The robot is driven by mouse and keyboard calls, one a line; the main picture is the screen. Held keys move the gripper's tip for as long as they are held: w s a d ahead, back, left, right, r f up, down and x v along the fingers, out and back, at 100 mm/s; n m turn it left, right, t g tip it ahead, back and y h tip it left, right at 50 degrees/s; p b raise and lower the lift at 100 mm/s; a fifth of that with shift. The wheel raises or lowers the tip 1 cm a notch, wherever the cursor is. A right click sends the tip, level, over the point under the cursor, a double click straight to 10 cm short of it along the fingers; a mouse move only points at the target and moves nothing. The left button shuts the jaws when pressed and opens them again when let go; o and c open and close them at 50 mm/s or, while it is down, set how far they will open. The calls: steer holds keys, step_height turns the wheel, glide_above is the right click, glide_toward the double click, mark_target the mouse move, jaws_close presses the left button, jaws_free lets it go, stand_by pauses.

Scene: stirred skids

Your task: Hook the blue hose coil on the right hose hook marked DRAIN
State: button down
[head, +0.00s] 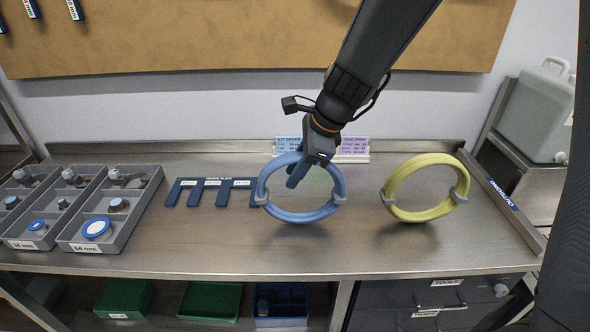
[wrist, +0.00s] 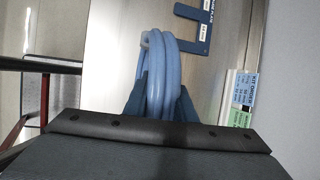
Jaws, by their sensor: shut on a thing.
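The blue hose coil (head: 338,207) stands upright on the steel bench in the head view, bound with grey ties at its sides. My gripper (head: 298,176) reaches down from above and is shut on the upper part of the coil. In the wrist view the blue coil (wrist: 162,85) passes between my two dark blue fingers (wrist: 160,98). I cannot tell whether the coil's bottom touches the bench. The right hose hook marked DRAIN is not visible in either view.
A yellow hose coil (head: 425,213) stands to the right. A dark blue slotted plate (head: 215,183) lies to the left, beside grey bins (head: 145,215) of fittings. Small cards (head: 352,147) stand behind my gripper. A pale jerrycan (head: 537,110) is at the far right. The bench front is clear.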

steer(key=shift+f, duration=0.2)
steer(key=c, duration=1.5)
jaws_free()
steer(key=shift+b, duration=0.55)
